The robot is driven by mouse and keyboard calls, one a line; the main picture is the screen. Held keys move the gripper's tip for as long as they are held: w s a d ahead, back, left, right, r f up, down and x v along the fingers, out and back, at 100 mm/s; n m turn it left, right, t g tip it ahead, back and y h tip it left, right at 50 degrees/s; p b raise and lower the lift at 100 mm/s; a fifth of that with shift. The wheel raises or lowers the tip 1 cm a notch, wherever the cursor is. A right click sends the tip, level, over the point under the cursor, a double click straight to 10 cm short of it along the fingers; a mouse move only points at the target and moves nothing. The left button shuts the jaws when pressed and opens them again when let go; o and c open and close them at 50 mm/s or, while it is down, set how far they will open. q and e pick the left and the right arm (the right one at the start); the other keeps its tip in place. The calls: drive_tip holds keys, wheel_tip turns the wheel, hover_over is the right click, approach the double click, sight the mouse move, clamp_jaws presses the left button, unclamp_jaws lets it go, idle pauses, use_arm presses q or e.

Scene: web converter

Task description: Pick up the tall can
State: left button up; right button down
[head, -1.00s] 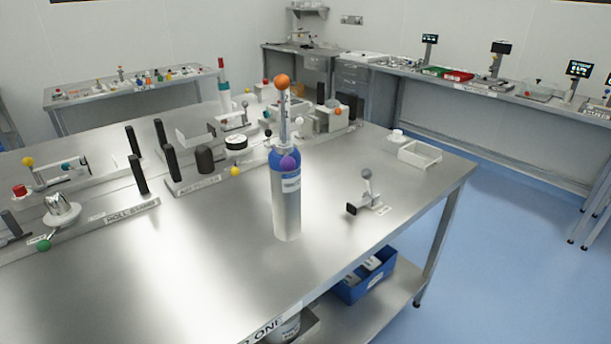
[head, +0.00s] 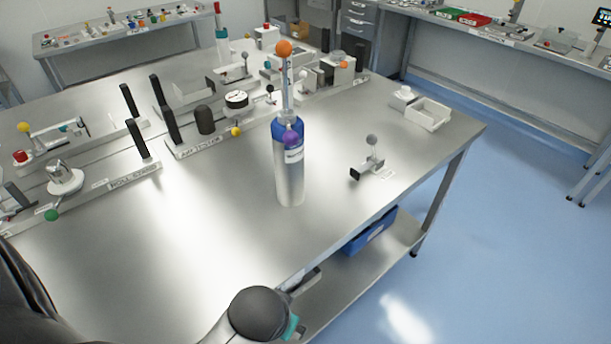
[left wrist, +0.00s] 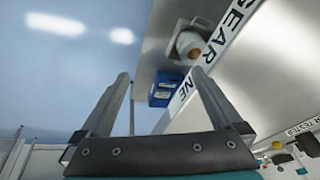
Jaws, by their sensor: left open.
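The tall can (head: 289,178) is a silver cylinder with a blue top. It stands upright on the steel table, near the middle of the head view. A rod with an orange ball rises at its top, and a purple ball shows at its blue part. I cannot make out the can in that view. My right gripper is not in view.
The steel table (head: 205,255) has clear room in front of the can. A small lever fixture (head: 370,165) and a white tray (head: 428,114) stand to its right, black posts and fixtures to its left. A blue bin (head: 370,232) sits on the shelf below; it shows in the left wrist view (left wrist: 166,88).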

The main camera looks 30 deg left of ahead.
sight(297, 178)
use_arm(q)
drive_tip(key=w+a+r+n+y, duration=0.1)
drive_tip(key=w+n, duration=0.1)
drive_tip(key=w, duration=0.2)
drive_tip(key=w+a+r+n+t+y, duration=0.1)
drive_tip(key=w+r+n+y, duration=0.1)
drive_tip(key=w, duration=0.2)
drive_tip(key=w+a+r+n+t+y, duration=0.1)
drive_tip(key=w+n+y, duration=0.1)
drive_tip(key=w, duration=0.2)
drive_tip(key=shift+r, duration=0.25)
drive_tip(key=w+r+n+t+y, duration=0.2)
drive_tip(key=w+r+n+y, duration=0.3)
drive_tip(key=w+r, duration=0.4)
drive_tip(key=b+x, duration=0.1)
drive_tip(key=x, duration=0.2)
drive_tip(key=b+x, duration=0.1)
drive_tip(key=x, duration=0.2)
drive_tip(key=b+x, duration=0.1)
drive_tip(key=x, duration=0.2)
drive_tip(key=shift+w+a+f, duration=0.1)
drive_tip(key=shift+w+f, duration=0.15)
drive_tip(key=shift+f, duration=0.15)
drive_tip(key=b+x, duration=0.2)
drive_tip(key=x, duration=0.3)
drive_tip(key=shift+b, duration=0.4)
drive_tip(key=shift+s, duration=0.1)
clamp_jaws()
drive_tip(key=shift+r, duration=0.15)
